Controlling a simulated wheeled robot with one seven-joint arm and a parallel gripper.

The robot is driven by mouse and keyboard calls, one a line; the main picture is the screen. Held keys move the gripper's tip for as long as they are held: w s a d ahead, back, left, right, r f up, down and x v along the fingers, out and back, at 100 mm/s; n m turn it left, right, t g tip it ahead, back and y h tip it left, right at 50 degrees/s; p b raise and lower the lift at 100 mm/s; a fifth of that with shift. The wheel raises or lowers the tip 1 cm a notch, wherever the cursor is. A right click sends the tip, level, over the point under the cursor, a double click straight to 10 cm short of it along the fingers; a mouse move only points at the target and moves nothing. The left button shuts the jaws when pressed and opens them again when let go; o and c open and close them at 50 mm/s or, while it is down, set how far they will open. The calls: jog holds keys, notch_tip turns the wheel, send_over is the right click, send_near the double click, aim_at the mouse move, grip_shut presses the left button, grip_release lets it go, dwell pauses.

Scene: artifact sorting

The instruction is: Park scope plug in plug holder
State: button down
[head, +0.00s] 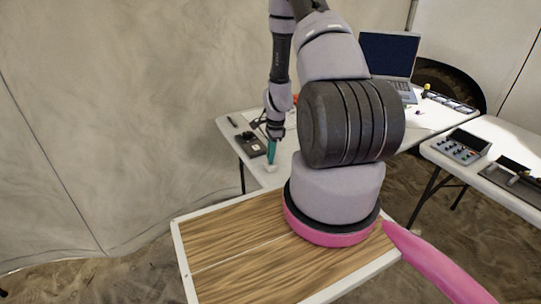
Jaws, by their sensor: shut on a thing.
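My gripper (271,155), with teal fingers, points down over the left end of the far white table (232,121). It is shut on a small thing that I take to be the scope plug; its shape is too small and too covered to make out. A small whitish piece (270,169) shows right at or below the fingertips, near the table's front edge. I cannot tell whether it is the plug holder or whether it touches what I hold. A black device (250,145) with a knob or lens on top sits just left of my gripper.
A laptop (389,57) stands at the back of the table, partly behind my arm. A second table at right holds a grey control box (461,146) with knobs. A wood-topped surface (230,245) lies in front. My arm hides the table's middle.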

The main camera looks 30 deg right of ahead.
jog(key=shift+f, duration=0.1)
jog(key=c, duration=0.8)
grip_release()
jog(key=s+a+r+n+t, duration=0.1)
jog(key=a+r+n, duration=0.15)
jog(key=r, duration=1.05)
jog(key=s+a+r+n+t, duration=0.1)
jog(key=a+r+n, duration=0.15)
jog(key=r, duration=0.95)
jog(key=s+a+r+n+t, duration=0.1)
jog(key=a+r+n, duration=0.15)
jog(key=r, duration=1.05)
jog(key=s+a+r+n+t, duration=0.1)
jog(key=s+a+r+n, duration=0.1)
jog(key=s+r, duration=0.2)
jog(key=s+a+r+n+t, duration=0.1)
jog(key=s+a+r+n, duration=0.1)
jog(key=s+r, duration=0.3)
jog(key=s+a+r+n+t, duration=0.1)
jog(key=s+r+n+t, duration=0.1)
jog(key=s+r+n, duration=0.2)
jog(key=shift+s+a+r+y, duration=0.1)
jog(key=shift+s+a, duration=0.05)
jog(key=shift+s, duration=0.45)
jog(key=shift+s+a+r+y, duration=0.1)
jog(key=shift+s+r, duration=0.05)
jog(key=shift+s, duration=0.5)
jog(key=shift+s+a+r+y, duration=0.1)
jog(key=shift+s+a, duration=0.05)
jog(key=shift+s, duration=0.45)
